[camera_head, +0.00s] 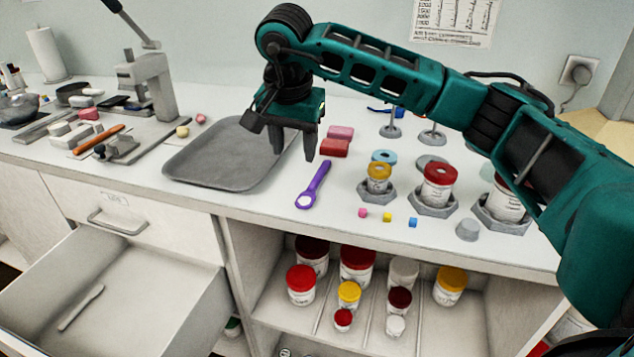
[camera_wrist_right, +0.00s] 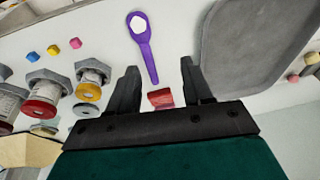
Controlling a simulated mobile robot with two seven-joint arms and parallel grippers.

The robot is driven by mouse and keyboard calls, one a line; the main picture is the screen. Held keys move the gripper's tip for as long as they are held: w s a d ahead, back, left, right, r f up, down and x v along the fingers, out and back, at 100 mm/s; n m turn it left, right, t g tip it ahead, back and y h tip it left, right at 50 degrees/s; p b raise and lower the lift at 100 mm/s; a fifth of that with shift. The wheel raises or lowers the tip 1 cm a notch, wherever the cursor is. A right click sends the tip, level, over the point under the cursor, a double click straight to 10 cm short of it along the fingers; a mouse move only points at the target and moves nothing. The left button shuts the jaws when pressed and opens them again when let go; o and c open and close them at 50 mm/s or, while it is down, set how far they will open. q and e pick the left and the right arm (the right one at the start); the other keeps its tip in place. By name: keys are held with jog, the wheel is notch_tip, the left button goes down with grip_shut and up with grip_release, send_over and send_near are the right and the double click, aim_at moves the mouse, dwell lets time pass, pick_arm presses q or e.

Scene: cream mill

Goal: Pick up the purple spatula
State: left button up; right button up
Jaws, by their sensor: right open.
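The purple spatula (camera_head: 313,186) lies on the white counter, just right of the grey tray, with its pale-faced end toward the front edge. It also shows in the right wrist view (camera_wrist_right: 146,52), beyond the fingertips and roughly between them. My right gripper (camera_head: 294,150) is open and empty above the counter, over the right part of the tray and to the left of the spatula's handle end. In the right wrist view its two fingers (camera_wrist_right: 160,68) stand apart with nothing between them touching. My left gripper is not in view.
The grey tray (camera_head: 205,160) lies left of the spatula. Red blocks (camera_head: 335,147) sit behind it. Jars in hexagonal holders (camera_head: 433,208) and small coloured cubes (camera_head: 387,217) are to the right. An open drawer (camera_head: 120,285) juts out at front left.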

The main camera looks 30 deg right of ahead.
jog(key=d+r+h, duration=0.2)
jog(key=d+r, duration=0.1)
jog(key=d, duration=0.1)
send_near(319, 173)
jog(key=shift+d+f+b, duration=0.3)
jog(key=shift+d+f, duration=0.4)
jog(key=shift+f, duration=0.2)
jog(key=shift+a+x, duration=0.2)
jog(key=shift+x, duration=1.3)
jog(key=shift+a+x, duration=0.15)
jog(key=shift+x, duration=1.3)
jog(key=shift+w+f, duration=0.1)
jog(key=shift+c, duration=0.3)
grip_shut()
